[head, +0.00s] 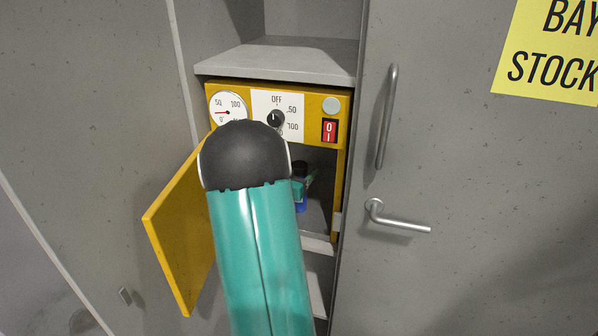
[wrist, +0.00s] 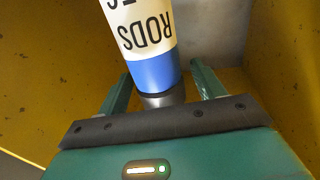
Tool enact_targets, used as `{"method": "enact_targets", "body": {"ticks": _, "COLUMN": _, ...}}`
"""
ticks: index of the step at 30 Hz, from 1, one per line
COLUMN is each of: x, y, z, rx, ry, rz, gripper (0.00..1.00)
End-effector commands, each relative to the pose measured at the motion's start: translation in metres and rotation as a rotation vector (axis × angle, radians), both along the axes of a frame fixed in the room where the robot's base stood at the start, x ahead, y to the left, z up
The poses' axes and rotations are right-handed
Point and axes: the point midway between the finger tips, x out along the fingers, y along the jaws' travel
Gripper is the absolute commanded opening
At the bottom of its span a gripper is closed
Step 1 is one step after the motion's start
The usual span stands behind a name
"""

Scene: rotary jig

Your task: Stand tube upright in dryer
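The yellow dryer (head: 341,185) stands in a grey cabinet, with its door (head: 182,235) swung open to the left. The tube (wrist: 146,40) is in the wrist view, with a white label reading RODS, a blue band and a dark grey end. A blue part of the tube (head: 300,208) shows inside the dryer in the head view, mostly hidden by my arm. My gripper (wrist: 160,75) is inside the dryer with a teal finger on each side of the tube. A gap shows beside the right finger, so it looks open. What the tube rests on is hidden.
The dryer's front panel has a gauge (head: 228,110), a dial (head: 276,119) and a red switch (head: 329,130). Yellow walls (wrist: 285,70) flank my gripper closely. A grey door with a handle (head: 387,115) is at the right.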

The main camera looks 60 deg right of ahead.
Motion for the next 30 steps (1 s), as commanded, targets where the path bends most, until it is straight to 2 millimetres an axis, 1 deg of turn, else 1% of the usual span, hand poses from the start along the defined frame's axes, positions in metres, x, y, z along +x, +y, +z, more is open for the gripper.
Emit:
{"method": "enact_targets", "body": {"ticks": 5, "x": 0.0, "y": 0.0, "z": 0.0, "rx": 0.0, "ry": 0.0, "rz": 0.0, "gripper": 0.68}}
{"method": "enact_targets", "body": {"ticks": 8, "x": 0.0, "y": 0.001, "z": 0.004, "rx": -0.001, "ry": 0.0, "rz": 0.0, "gripper": 0.68}}
{"method": "enact_targets", "body": {"ticks": 10, "x": 0.001, "y": 0.008, "z": 0.004, "rx": 0.0, "ry": 0.0, "rz": 0.002, "gripper": 0.68}}
{"method": "enact_targets", "body": {"ticks": 14, "x": 0.003, "y": 0.031, "z": 0.004, "rx": 0.0, "ry": 0.0, "rz": 0.004, "gripper": 0.68}}
{"method": "enact_targets", "body": {"ticks": 21, "x": 0.005, "y": 0.084, "z": 0.004, "rx": 0.0, "ry": -0.001, "rz": 0.004, "gripper": 0.68}}
{"method": "enact_targets", "body": {"ticks": 24, "x": 0.005, "y": 0.101, "z": 0.003, "rx": 0.0, "ry": 0.0, "rz": 0.003, "gripper": 0.68}}
{"method": "enact_targets", "body": {"ticks": 27, "x": 0.005, "y": 0.113, "z": 0.004, "rx": -0.001, "ry": 0.0, "rz": 0.002, "gripper": 0.68}}
{"method": "enact_targets", "body": {"ticks": 30, "x": 0.005, "y": 0.119, "z": 0.003, "rx": 0.0, "ry": 0.0, "rz": 0.0, "gripper": 0.68}}
